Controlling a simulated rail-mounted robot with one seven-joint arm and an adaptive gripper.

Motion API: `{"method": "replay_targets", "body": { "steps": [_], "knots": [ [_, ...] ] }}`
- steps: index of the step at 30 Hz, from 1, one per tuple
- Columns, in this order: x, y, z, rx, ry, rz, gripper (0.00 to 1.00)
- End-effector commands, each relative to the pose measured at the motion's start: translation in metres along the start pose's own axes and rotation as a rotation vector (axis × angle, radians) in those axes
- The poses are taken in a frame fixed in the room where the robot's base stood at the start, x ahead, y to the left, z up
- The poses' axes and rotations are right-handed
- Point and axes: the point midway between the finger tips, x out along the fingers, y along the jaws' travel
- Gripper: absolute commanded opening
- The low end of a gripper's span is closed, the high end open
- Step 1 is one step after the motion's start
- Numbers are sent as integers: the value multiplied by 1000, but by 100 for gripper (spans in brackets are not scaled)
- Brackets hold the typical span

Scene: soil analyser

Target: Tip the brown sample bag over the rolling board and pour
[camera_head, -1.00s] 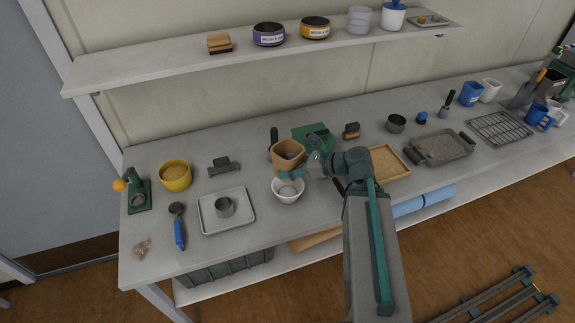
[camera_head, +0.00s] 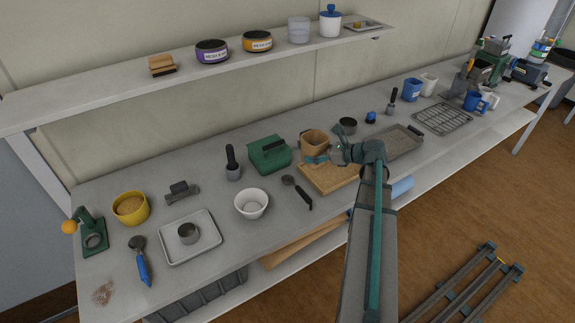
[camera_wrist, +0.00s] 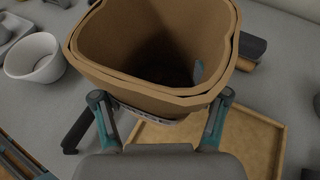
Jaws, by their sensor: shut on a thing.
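The brown sample bag (camera_head: 313,140) is held roughly upright over the left back part of the wooden rolling board (camera_head: 337,183). My gripper (camera_head: 324,157) is shut on it, reaching in from the right. In the wrist view the bag (camera_wrist: 95,60) fills the upper middle, with its mouth open and its inside dark; I cannot tell how much it holds. My gripper's fingers (camera_wrist: 162,112) press on the near side of the bag. The shallow-rimmed board (camera_wrist: 240,143) lies below and to the right there, and its visible surface looks bare.
A white bowl (camera_head: 252,203) and a black-handled scoop (camera_head: 297,190) stand left of the board. A shelf (camera_head: 120,83) runs above.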

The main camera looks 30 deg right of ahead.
Motion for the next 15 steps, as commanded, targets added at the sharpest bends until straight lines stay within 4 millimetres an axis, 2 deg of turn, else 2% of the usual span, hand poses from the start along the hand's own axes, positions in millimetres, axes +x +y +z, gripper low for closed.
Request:
{"method": "replay_targets", "body": {
  "steps": [1, 6, 12, 15],
  "knots": [
    [-7, -27, -9, 10, 0, -24, 31],
    [-32, -85, -30, 34, 2, -83, 31],
    [-50, -131, -45, 51, 3, -123, 31],
    [-52, -143, -48, 54, 4, -130, 31]
  ]
}}
